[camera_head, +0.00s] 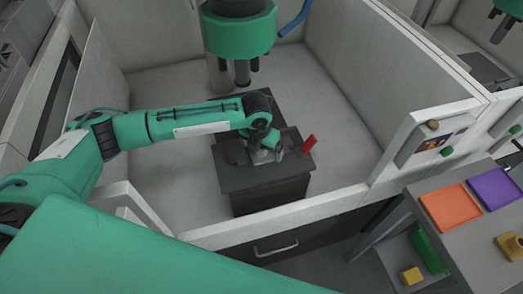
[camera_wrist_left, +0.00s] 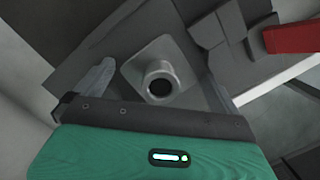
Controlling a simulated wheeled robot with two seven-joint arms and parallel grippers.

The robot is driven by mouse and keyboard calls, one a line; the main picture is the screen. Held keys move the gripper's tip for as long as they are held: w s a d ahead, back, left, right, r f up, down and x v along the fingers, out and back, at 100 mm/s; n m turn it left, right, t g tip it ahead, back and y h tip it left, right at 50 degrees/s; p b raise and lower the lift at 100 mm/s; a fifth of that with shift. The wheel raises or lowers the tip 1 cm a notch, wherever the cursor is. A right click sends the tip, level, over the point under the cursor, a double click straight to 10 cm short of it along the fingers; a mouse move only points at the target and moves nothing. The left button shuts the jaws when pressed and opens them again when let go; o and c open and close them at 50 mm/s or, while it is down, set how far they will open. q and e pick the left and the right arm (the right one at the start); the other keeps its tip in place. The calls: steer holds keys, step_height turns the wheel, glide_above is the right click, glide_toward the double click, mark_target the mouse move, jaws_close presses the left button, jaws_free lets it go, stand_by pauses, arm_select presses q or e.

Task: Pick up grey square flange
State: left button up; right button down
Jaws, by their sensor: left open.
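The grey square flange (camera_wrist_left: 155,65), a square plate with a short round hollow neck, lies on the dark fixture block (camera_head: 265,190) inside the white-walled enclosure. It also shows partly in the head view (camera_head: 262,156), mostly covered by my gripper. My left gripper (camera_wrist_left: 152,88) is open above the flange. One finger is on each side of the flange, and they look apart from it in the left wrist view. In the head view the left gripper (camera_head: 264,152) reaches in from the left over the block. My right gripper is not in view.
A red handle (camera_head: 307,145) sticks up at the block's right side. A green machine head (camera_head: 240,32) hangs above and behind. Low white walls surround the block. Outside at right, a grey table holds an orange tray (camera_head: 450,206) and a purple tray (camera_head: 496,188).

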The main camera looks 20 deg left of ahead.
arm_select(q)
steer(key=c, duration=0.9)
steer(key=shift+r, duration=0.1)
